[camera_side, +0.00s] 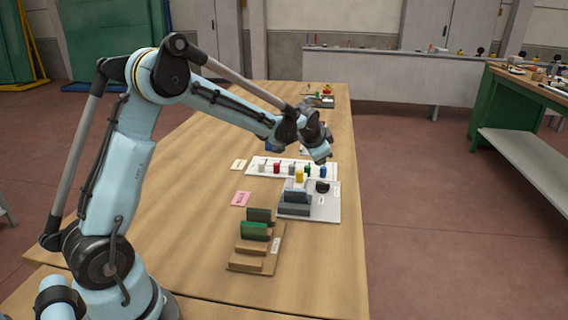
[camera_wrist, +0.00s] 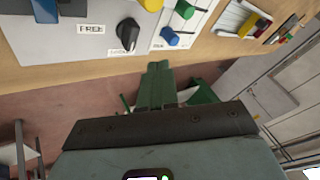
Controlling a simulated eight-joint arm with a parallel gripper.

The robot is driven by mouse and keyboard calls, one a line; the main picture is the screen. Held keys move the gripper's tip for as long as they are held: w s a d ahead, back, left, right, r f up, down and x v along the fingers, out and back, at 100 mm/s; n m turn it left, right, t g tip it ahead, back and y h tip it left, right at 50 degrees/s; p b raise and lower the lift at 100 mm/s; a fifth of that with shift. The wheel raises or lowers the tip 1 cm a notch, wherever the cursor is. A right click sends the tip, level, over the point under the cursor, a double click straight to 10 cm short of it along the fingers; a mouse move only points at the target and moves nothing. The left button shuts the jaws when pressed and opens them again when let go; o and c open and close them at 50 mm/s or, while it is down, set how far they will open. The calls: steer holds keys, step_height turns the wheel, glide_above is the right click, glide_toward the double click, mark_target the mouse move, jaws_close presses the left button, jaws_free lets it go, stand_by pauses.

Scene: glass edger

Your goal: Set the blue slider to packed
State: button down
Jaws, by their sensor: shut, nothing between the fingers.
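The blue slider (camera_side: 323,171) is the rightmost of several coloured knobs on a white slider panel (camera_side: 250,170) in the side view. In the wrist view the blue slider (camera_wrist: 169,36) sits near the top centre, close to a small label too small to read. My gripper (camera_side: 322,161) is above the right end of the panel in the side view. In the wrist view my gripper's green fingers (camera_wrist: 157,66) are together and empty, just below the blue slider in the picture. I cannot tell whether they touch anything.
A green slider (camera_wrist: 184,10) is beside the blue one. A black rotary knob (camera_wrist: 127,34) with a FREE label (camera_wrist: 91,29) and a yellow button (camera_side: 299,176) are on the grey panel (camera_side: 322,211). A stepped wooden rack (camera_side: 248,264) stands nearer. The table's right edge is close.

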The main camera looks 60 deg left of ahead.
glide_toward(327, 178)
steer(key=x, duration=0.4)
steer(key=shift+w+a+f, duration=0.15)
steer(key=shift+a+f, duration=0.05)
steer(key=shift+f, duration=0.05)
steer(key=shift+w+a, duration=1.4)
steer(key=shift+a, duration=0.05)
steer(key=s+d+r+h, duration=0.1)
steer(key=s+d+r, duration=0.8)
steer(key=s+r, duration=0.3)
steer(key=s+d+n+h, duration=0.1)
steer(key=s+d, duration=0.5)
steer(key=s, duration=0.4)
steer(key=s+d+n+h, duration=0.1)
steer(key=s+d, duration=0.4)
steer(key=s, duration=0.5)
steer(key=shift+s+d+n+t+h, duration=0.3)
steer(key=shift+s+d+n+t, duration=0.1)
steer(key=shift+n, duration=0.2)
